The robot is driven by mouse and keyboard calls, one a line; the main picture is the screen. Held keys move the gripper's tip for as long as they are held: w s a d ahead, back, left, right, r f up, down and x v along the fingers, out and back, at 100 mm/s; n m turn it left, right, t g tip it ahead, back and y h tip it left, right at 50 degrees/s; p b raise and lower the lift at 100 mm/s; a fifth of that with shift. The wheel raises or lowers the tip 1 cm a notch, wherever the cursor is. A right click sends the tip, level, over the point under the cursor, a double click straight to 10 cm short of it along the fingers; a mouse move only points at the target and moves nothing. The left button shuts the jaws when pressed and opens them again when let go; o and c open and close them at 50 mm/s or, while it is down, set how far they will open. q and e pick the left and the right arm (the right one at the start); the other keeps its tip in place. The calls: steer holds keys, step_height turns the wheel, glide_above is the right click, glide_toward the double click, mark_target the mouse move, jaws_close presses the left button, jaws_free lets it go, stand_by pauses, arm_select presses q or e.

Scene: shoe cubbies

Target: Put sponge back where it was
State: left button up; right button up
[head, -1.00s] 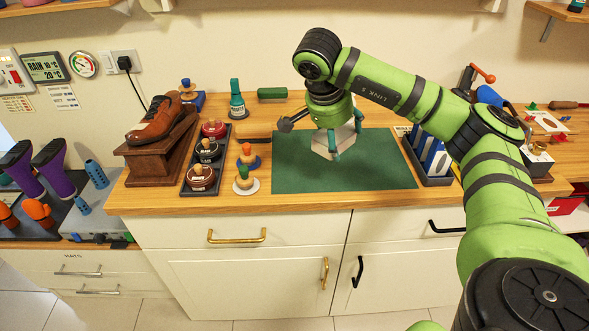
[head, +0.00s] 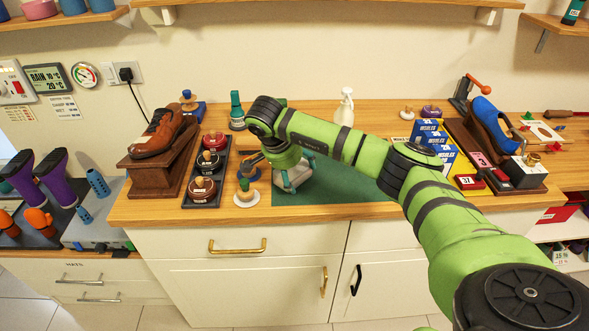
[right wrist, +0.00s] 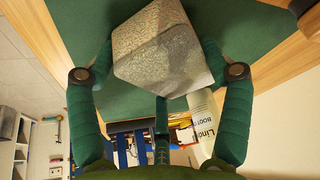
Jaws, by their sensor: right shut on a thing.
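The sponge, a grey-beige speckled block (right wrist: 165,50), is held between the green fingers of my right gripper (right wrist: 157,75) in the right wrist view. In the head view my right gripper (head: 293,183) points down over the left part of the green mat (head: 345,184), with the sponge (head: 297,174) largely hidden by the hand and fingers. I cannot tell whether the sponge touches the mat. My left gripper is not in view.
Left of the hand are a dark tray (head: 217,186) of polish tins and a small brush (head: 246,192) on a white disc. A brown shoe (head: 158,133) stands on a block. Behind my arm are a white spray bottle (head: 345,108) and blue-white boxes (head: 432,137).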

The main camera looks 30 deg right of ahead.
steer(key=shift+f, duration=0.15)
steer(key=o, duration=1)
steer(key=shift+c, duration=0.2)
steer(key=shift+r, duration=0.25)
steer(key=shift+a+r, duration=0.15)
steer(key=shift+r, duration=0.1)
steer(key=v, duration=1.1)
steer(key=shift+r+b, duration=0.15)
steer(key=shift+b, duration=0.3)
